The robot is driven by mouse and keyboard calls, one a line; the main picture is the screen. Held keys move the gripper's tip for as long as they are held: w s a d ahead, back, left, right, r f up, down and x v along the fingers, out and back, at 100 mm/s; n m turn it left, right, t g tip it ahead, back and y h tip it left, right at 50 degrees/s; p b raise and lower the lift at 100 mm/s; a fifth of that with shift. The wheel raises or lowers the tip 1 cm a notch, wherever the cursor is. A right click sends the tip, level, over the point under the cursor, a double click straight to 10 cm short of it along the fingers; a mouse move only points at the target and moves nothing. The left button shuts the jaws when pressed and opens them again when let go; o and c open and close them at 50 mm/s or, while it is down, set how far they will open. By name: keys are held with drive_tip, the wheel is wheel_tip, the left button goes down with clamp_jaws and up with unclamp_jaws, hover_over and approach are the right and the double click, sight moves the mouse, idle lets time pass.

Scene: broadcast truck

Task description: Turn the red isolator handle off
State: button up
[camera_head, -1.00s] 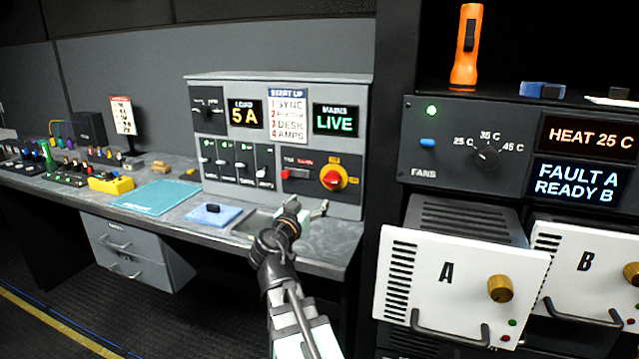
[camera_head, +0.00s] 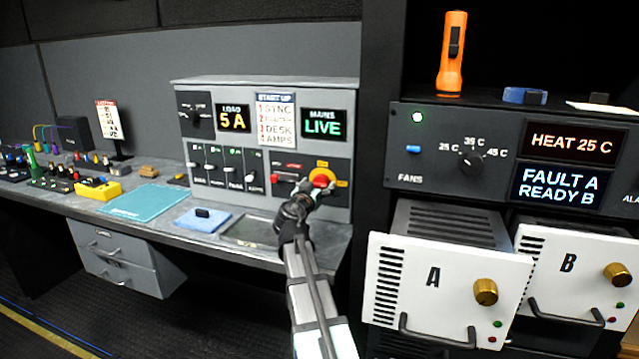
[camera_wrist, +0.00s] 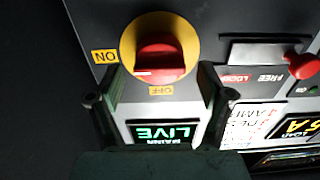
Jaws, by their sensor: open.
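The red isolator handle (camera_head: 321,180) sits on a round yellow plate at the lower right of the grey control panel (camera_head: 352,130). In the wrist view the red handle (camera_wrist: 160,58) shows face-on with a white mark on its lower left edge. An ON label (camera_wrist: 104,57) is left of the plate and an OFF label (camera_wrist: 161,90) is below it. My gripper (camera_head: 308,190) is in front of the handle and partly covers it. The open jaws (camera_wrist: 160,78) show either side of the handle's lower side; contact cannot be told. The mains display (camera_head: 323,123) reads LIVE.
A slot labelled FREE and LOCK with a red knob (camera_wrist: 301,66) is beside the handle. Several small switches (camera_head: 222,172) are further left on the panel. A desk with a blue pad (camera_head: 203,218) lies below. White units A (camera_head: 447,285) and B stand at right.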

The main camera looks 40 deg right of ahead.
drive_tip(key=shift+x, duration=0.85)
drive_tip(key=c, duration=1.1)
drive_tip(key=shift+c, duration=0.2)
